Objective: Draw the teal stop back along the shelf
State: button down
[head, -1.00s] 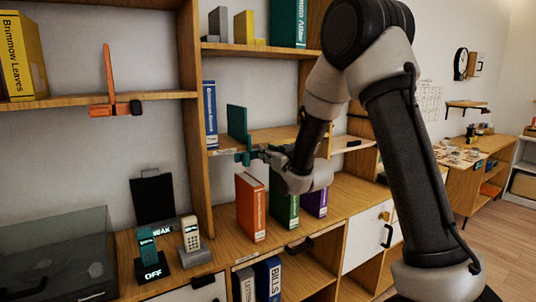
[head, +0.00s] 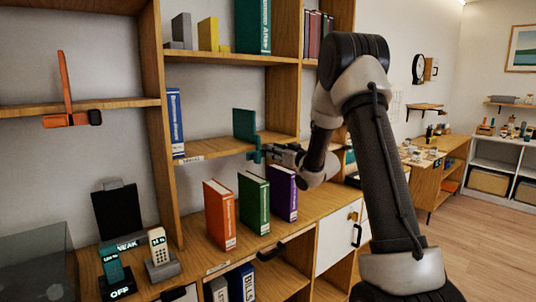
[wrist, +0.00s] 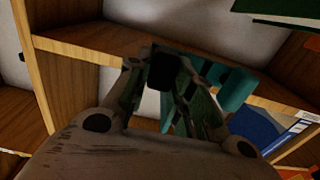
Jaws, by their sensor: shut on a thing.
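The teal stop (head: 244,125) stands upright on the middle shelf (head: 205,146), with its lower block at the shelf's front edge. A wide gap lies between it and the blue book (head: 175,122) at the shelf's left end. My gripper (head: 267,153) is at the front edge, shut on the stop's lower block. In the wrist view the fingers (wrist: 172,85) close around a teal part, and the stop (wrist: 236,88) shows beyond them. The exact contact is partly hidden by the fingers. The blue book also shows in the wrist view (wrist: 262,130).
Orange (head: 219,215), green (head: 254,203) and purple (head: 283,193) books stand on the counter below my gripper. An orange stop (head: 66,95) sits on the left shelf. A wooden upright (head: 285,100) bounds the shelf at right. The shelf between blue book and teal stop is clear.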

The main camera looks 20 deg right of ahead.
jog(key=shift+d, duration=0.1)
jog(key=c, duration=1.2)
grip_release()
jog(key=shift+c, duration=0.2)
jog(key=shift+s, duration=0.1)
jog(key=v, duration=1.1)
jog(key=shift+s, duration=0.35)
jog(key=shift+d, duration=0.15)
